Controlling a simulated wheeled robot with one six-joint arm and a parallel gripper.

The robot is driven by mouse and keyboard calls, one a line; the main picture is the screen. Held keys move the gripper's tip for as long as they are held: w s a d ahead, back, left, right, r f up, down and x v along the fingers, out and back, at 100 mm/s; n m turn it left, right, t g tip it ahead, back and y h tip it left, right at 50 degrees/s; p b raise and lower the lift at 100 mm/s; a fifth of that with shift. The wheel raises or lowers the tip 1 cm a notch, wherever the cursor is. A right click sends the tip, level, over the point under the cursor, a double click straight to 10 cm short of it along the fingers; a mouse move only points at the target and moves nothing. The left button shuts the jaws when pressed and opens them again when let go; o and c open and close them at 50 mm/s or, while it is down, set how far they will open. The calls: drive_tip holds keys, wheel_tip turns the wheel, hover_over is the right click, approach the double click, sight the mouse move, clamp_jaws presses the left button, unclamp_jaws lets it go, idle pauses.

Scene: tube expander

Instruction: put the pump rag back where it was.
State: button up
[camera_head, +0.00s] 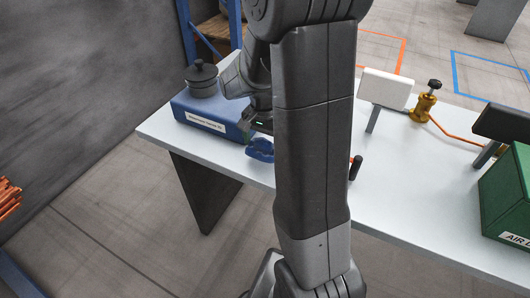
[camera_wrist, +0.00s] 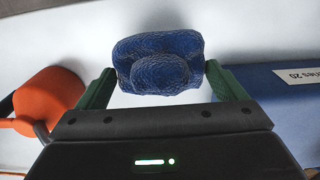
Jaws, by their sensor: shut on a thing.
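The pump rag (camera_head: 260,149) is a crumpled blue cloth near the front edge of the white table, to the right of the blue pump base. In the wrist view the rag (camera_wrist: 158,63) sits between the two green fingertips of my gripper (camera_wrist: 155,85). My gripper (camera_head: 250,138) is shut on it; in the head view the arm hides part of it. Whether the rag touches the table or is slightly above it I cannot tell. The blue pump base (camera_head: 205,118) carries a dark round cap (camera_head: 202,80) and a white label.
An orange round thing (camera_wrist: 50,95) lies left of my gripper in the wrist view. The white table (camera_head: 400,200) also bears a brass fitting with an orange hose (camera_head: 424,105), a white panel (camera_head: 386,88), a black-handled tool (camera_head: 356,167) and a green box (camera_head: 508,195).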

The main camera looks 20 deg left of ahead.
sight(264, 153)
drive_tip(key=shift+f, duration=2.2)
drive_tip(key=shift+f, duration=0.2)
drive_tip(key=o, duration=0.7)
drive_tip(key=shift+r, duration=0.15)
wheel_tip(264, 153, up, 12)
drive_tip(key=shift+r, duration=0.1)
